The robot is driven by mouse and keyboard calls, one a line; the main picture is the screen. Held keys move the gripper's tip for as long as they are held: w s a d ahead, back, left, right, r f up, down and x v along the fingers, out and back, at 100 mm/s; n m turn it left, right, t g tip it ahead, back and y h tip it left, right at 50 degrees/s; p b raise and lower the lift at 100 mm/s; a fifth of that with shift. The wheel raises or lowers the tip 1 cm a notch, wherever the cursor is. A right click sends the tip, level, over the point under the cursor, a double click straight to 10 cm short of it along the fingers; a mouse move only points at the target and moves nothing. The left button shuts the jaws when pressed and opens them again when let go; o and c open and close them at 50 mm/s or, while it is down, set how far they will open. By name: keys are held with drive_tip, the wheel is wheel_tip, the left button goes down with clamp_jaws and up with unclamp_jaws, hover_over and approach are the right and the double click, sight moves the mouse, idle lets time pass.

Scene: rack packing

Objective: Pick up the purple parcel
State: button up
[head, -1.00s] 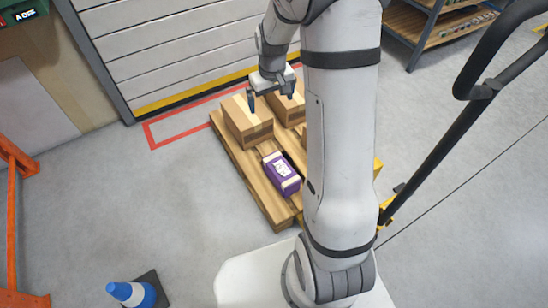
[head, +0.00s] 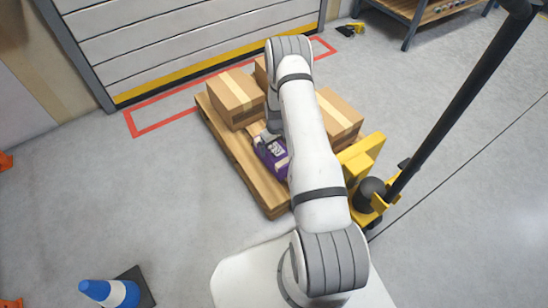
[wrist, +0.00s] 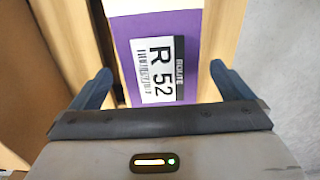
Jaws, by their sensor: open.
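The purple parcel (head: 270,152) lies on the wooden pallet (head: 232,148), in front of the cardboard boxes. In the wrist view the parcel (wrist: 194,48) shows a white label reading "ROUTE R 52" and a pale band at its top edge. My gripper (wrist: 160,82) is open, with one blue finger to the left of the parcel and one to the right. The fingertips appear close to its sides; I cannot tell whether they touch or how deep they reach.
Cardboard boxes stand on the pallet, one at the left (head: 236,98) and one at the right (head: 338,118). A yellow pallet jack (head: 362,160) is at the pallet's right. A blue and white cone (head: 110,292) stands on the floor at lower left. Floor left of the pallet is clear.

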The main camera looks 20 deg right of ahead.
sight(274, 148)
drive_tip(key=f+b, duration=0.1)
drive_tip(key=f, duration=0.3)
drive_tip(key=f+b, duration=0.1)
drive_tip(key=f, duration=0.1)
drive_tip(key=shift+w+a+f+b, duration=0.1)
drive_tip(key=shift+w+f+b, duration=0.05)
drive_tip(key=shift+w+b, duration=0.2)
drive_tip(key=shift+c, duration=0.2)
drive_tip(key=c, duration=1.2)
